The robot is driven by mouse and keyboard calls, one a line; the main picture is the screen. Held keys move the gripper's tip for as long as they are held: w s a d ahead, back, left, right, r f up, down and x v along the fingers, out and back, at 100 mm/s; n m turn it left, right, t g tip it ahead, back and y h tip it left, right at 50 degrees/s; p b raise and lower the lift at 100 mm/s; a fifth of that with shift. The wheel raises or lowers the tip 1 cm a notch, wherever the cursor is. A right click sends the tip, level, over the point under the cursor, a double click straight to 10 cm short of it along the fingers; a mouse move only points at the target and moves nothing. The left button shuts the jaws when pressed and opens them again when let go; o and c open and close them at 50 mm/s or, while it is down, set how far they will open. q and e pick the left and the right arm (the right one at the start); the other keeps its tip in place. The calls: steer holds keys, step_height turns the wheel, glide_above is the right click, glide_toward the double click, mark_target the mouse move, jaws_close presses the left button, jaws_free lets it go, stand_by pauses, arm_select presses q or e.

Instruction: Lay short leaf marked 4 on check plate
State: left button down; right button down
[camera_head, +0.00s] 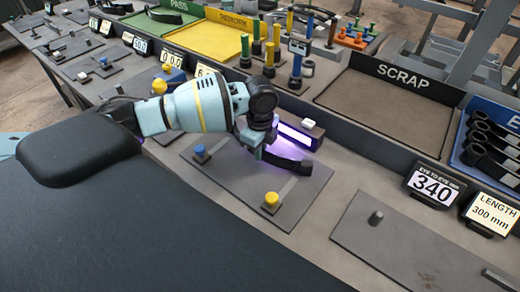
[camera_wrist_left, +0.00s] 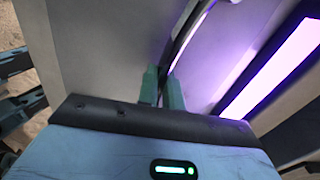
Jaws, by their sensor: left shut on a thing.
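My left gripper (camera_head: 252,143) is over the grey check plate (camera_head: 235,188) and shut on a dark curved leaf (camera_head: 290,165). The leaf's free end reaches right, low over the plate; I cannot tell whether it touches. No mark 4 is readable on it. In the left wrist view, the green fingertips (camera_wrist_left: 162,88) pinch the leaf (camera_wrist_left: 184,35), which runs upward from them. The plate carries a blue knob (camera_head: 199,152) and a yellow knob (camera_head: 271,200). A glowing light bar (camera_head: 297,137) stands behind the leaf. My right gripper is not in view.
Signs reading 340 (camera_head: 433,187) and 300 mm (camera_head: 492,212) stand right. Several coloured posts (camera_head: 297,65) stand at the back. Another grey plate (camera_head: 415,245) lies at front right.

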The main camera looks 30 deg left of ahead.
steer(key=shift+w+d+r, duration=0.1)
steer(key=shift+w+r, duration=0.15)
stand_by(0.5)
arm_select(q)
steer(key=shift+d+r+p, duration=0.1)
steer(key=shift+p, duration=0.2)
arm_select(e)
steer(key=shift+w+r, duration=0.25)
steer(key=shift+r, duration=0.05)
arm_select(q)
steer(key=shift+w, duration=0.1)
stand_by(0.9)
steer(key=shift+w, duration=0.55)
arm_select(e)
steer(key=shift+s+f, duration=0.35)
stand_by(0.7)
arm_select(q)
steer(key=c, duration=1.5)
jaws_free()
steer(key=shift+f, duration=0.25)
steer(key=shift+o, duration=1)
steer(key=shift+s+f, duration=0.15)
steer(key=o, duration=0.3)
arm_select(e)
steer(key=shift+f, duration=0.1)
